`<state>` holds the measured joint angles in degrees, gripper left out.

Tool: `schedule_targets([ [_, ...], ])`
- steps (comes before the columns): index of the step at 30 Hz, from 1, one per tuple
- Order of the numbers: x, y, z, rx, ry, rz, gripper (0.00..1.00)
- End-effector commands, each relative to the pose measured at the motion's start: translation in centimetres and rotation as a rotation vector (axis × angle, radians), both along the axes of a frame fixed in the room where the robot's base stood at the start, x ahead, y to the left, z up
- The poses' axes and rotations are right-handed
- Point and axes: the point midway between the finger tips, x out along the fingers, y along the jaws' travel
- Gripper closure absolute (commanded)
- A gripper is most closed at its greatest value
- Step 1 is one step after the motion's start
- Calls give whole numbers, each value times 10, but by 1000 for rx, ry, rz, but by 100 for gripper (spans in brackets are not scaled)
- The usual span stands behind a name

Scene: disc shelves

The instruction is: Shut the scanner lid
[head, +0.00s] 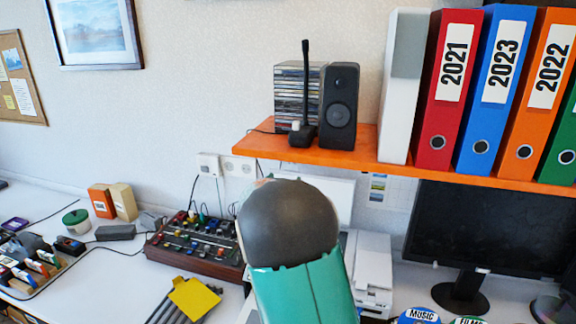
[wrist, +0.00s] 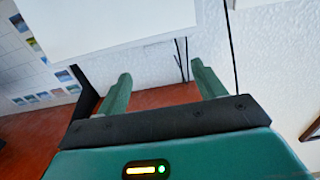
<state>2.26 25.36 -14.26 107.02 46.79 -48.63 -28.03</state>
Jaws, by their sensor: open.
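The scanner is a white machine (head: 372,265), largely hidden behind my arm in the head view. A white raised panel, apparently its lid (head: 338,188), stands up against the wall below the orange shelf. In the wrist view a large white panel, apparently the same lid (wrist: 105,22), fills the upper left. My gripper (wrist: 163,86) is open and empty, its two green fingers apart and pointing towards the wall. The panel's edge lies just beyond the fingers; I cannot tell whether they touch. In the head view my arm hides the gripper.
The orange shelf (head: 345,158) with a black speaker (head: 339,105) and binders (head: 446,90) overhangs the scanner. A mixer (head: 192,246) stands left; a monitor (head: 490,232) stands right. The wrist view shows thin dark cables (wrist: 181,60).

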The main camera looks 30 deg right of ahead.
Motion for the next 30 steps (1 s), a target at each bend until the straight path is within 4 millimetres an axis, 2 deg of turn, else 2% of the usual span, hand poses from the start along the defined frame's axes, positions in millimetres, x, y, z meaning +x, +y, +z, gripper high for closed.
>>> schedule_targets([
  [6, 27, -34, -1, 0, 0, -3, 31],
  [15, 68, -74, -1, 2, 1, 1, 31],
  [21, 82, -86, 0, 2, -1, 4, 31],
  [30, 84, -87, 0, 3, 0, 5, 33],
])
